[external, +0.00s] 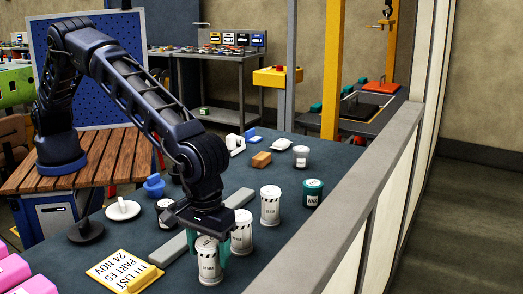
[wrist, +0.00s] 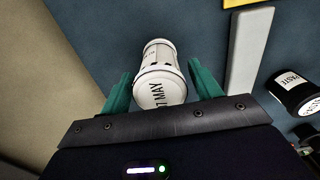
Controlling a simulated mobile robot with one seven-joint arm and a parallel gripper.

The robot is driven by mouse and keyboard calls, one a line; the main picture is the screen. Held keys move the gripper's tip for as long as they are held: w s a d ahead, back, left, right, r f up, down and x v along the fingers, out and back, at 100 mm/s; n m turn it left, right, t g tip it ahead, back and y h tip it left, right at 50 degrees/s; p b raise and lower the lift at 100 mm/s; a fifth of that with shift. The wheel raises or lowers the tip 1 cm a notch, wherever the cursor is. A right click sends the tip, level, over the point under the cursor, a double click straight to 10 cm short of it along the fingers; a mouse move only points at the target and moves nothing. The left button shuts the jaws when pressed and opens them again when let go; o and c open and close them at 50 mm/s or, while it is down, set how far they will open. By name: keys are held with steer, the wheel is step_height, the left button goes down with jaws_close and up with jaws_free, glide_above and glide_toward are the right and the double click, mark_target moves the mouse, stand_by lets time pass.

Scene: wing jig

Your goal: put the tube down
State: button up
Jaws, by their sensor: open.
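A white tube (external: 208,268) with a striped band and dark lettering stands upright on the dark table, at the front. My gripper (external: 209,252) is over it, with its teal fingers on either side of its upper part. In the wrist view the tube (wrist: 160,75) sits between the two spread fingers of my gripper (wrist: 160,82), with a gap visible on each side. The gripper is open. Two similar white tubes stand behind it, one close by (external: 241,235) and one farther right (external: 270,206).
A grey bar (external: 177,248) lies left of the tubes; it shows in the wrist view (wrist: 247,55) beside a black paste jar (wrist: 293,93). A yellow sign (external: 122,272) lies at front left. A teal-lidded jar (external: 313,194) stands right. A low wall (external: 345,228) edges the table.

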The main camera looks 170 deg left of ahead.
step_height(320, 180, up, 11)
steer(key=shift+r, duration=0.1)
steer(key=shift+d+r, duration=0.1)
steer(key=shift+r, duration=0.1)
steer(key=s+d+r+m+t, duration=0.1)
steer(key=s+d+r+m, duration=0.2)
steer(key=d+r, duration=0.5)
steer(key=s+d+r+m, duration=0.3)
steer(key=s+d+r, duration=0.1)
steer(key=d+r, duration=0.4)
steer(key=s+d+r+m+t, duration=0.1)
steer(key=s+d+r+m, duration=0.3)
steer(key=s+d, duration=0.35)
steer(key=s+d+r+m, duration=0.35)
steer(key=s+d, duration=0.25)
steer(key=d, duration=0.2)
steer(key=s+d+f+m+t, duration=0.1)
steer(key=s+d+m, duration=0.3)
steer(key=s, duration=0.6)
steer(key=s+d+f+m, duration=0.3)
steer(key=s+d+m, duration=0.2)
steer(key=s+d, duration=0.3)
steer(key=s+d+f+m+t, duration=0.1)
steer(key=s+d+m, duration=0.3)
steer(key=s, duration=1)
steer(key=d+f, duration=0.1)
steer(key=d, duration=0.1)
steer(key=shift+d+f+t, duration=0.3)
steer(key=shift+d+f, duration=0.05)
steer(key=shift+m, duration=0.25)
